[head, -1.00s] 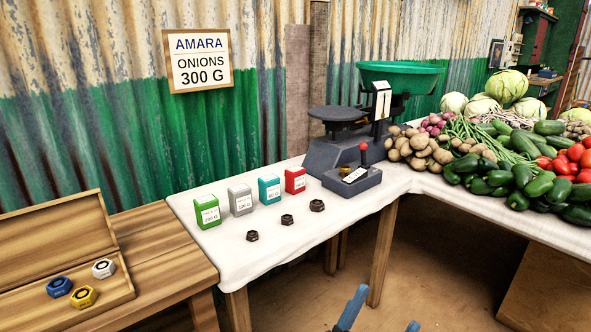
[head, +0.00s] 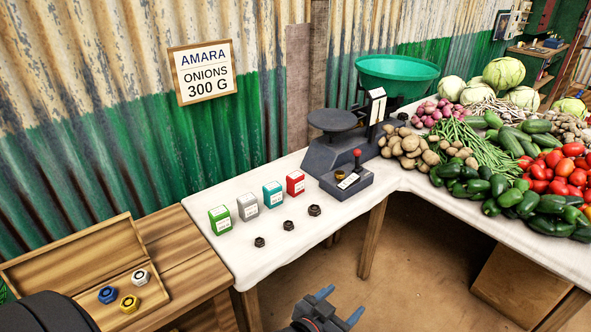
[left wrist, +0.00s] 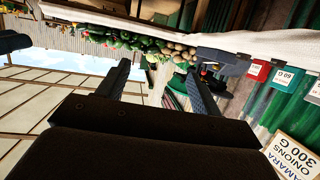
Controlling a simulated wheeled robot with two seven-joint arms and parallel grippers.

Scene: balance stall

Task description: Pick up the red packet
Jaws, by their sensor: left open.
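The red packet (head: 295,183) stands upright on the white-covered table (head: 262,262), at the right end of a row of packets and just left of the scale. It also shows in the left wrist view (left wrist: 259,72), upside down near the right side. My left gripper (head: 339,301) is at the bottom of the head view, in front of the table and below and right of the packet. Its two blue-grey fingers are apart, with nothing between them. In the left wrist view the fingers (left wrist: 157,85) are also spread and empty. My right gripper is not identifiable in view.
A teal packet (head: 273,194), a grey packet (head: 247,206) and a green packet (head: 220,219) stand left of the red one. Dark hex weights (head: 314,210) lie in front. The scale (head: 335,150) stands close on the right. Vegetables (head: 530,170) cover the right table.

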